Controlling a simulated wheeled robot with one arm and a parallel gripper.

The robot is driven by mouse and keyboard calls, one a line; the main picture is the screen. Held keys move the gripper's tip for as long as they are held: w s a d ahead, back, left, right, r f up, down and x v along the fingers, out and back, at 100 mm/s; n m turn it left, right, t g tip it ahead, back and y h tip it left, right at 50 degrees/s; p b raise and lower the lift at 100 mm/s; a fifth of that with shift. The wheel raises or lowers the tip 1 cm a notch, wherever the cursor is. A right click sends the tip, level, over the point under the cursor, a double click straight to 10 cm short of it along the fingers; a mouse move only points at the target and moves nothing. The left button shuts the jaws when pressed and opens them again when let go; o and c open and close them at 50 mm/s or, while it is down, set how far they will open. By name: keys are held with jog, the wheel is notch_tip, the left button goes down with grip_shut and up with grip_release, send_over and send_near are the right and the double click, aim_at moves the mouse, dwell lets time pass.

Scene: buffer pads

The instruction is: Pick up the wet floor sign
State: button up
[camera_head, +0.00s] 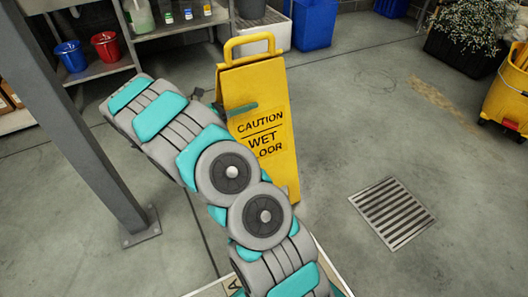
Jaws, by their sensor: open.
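The yellow wet floor sign (262,95) stands upright on the concrete floor in the middle of the view, with a loop handle at its top and black "CAUTION WET FLOOR" lettering. My arm crosses in front of its lower left part and hides its left edge and some letters. Only a little of my gripper (241,109) shows, a teal piece in front of the sign's upper face. My gripper is open. The rest of it is hidden behind my arm, and I cannot tell whether it touches the sign.
A grey post (78,120) stands at left. Behind it, a shelf holds a blue bucket (70,56) and a red bucket (105,46). Blue bins stand at the back. A floor drain (391,212) and a yellow mop bucket (508,95) are at right. The floor right of the sign is clear.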

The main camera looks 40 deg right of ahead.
jog(key=shift+d, duration=0.15)
jog(key=shift+c, duration=0.2)
grip_shut()
dwell(1.1)
